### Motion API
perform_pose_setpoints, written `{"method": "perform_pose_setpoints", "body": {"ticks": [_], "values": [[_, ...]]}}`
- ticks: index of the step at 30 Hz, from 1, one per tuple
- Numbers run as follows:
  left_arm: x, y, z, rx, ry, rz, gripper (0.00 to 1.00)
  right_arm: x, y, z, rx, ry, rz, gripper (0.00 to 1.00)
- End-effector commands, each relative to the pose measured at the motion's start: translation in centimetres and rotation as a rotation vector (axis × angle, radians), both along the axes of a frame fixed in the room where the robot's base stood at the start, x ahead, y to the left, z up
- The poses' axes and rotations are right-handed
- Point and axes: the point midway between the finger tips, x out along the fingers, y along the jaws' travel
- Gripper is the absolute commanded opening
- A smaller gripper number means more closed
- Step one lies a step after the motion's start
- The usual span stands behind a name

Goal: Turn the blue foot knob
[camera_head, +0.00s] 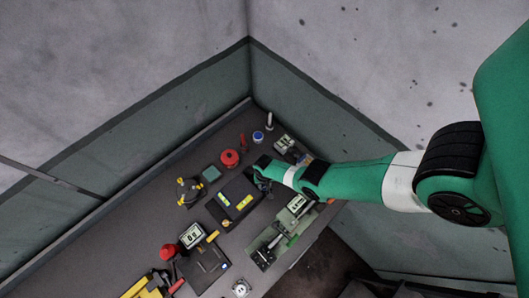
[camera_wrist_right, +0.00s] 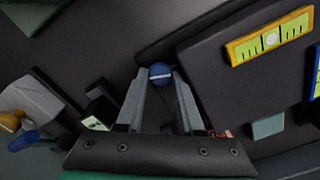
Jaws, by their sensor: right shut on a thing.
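The blue foot knob (camera_wrist_right: 160,73), with a pale line across it, shows in the right wrist view beside the dark box (camera_wrist_right: 205,75). My right gripper (camera_wrist_right: 161,82) has its two grey fingers on either side of the knob and is shut on it. In the head view my right arm comes in from the right, and the right gripper (camera_head: 261,170) is at the upper right corner of the black box (camera_head: 226,212) with yellow labels. The knob cannot be made out there. My left gripper is not in view.
A red round part (camera_head: 229,158) and a blue-topped round part (camera_head: 258,136) stand behind the box. A yellow-and-black part (camera_head: 188,190) stands to its left. A green tray (camera_head: 262,248) lies in front, and a meter (camera_head: 191,236) stands front left.

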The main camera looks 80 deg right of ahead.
Motion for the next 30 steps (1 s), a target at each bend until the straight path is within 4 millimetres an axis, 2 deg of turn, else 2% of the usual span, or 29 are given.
{"method": "perform_pose_setpoints", "body": {"ticks": [1, 2, 6, 20, 23, 30], "values": [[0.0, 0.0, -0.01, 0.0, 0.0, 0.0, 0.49, -0.04, 0.01, -0.04, 0.0, 0.0, 0.0, 0.0], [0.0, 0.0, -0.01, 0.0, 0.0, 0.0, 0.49, -0.04, 0.01, -0.04, 0.0, 0.0, 0.0, 0.41], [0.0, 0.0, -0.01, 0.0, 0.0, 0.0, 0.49, -0.03, 0.01, -0.03, 0.0, 0.0, -0.001, 0.66], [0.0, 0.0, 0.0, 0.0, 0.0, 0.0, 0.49, 0.11, 0.0, 0.03, 0.0, -0.003, -0.042, 0.66], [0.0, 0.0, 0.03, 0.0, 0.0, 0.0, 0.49, 0.1, -0.02, 0.05, 0.001, -0.004, -0.135, 0.66], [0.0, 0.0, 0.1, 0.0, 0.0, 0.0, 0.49, -0.11, -0.03, 0.04, 0.0, -0.002, -0.538, 0.66]]}}
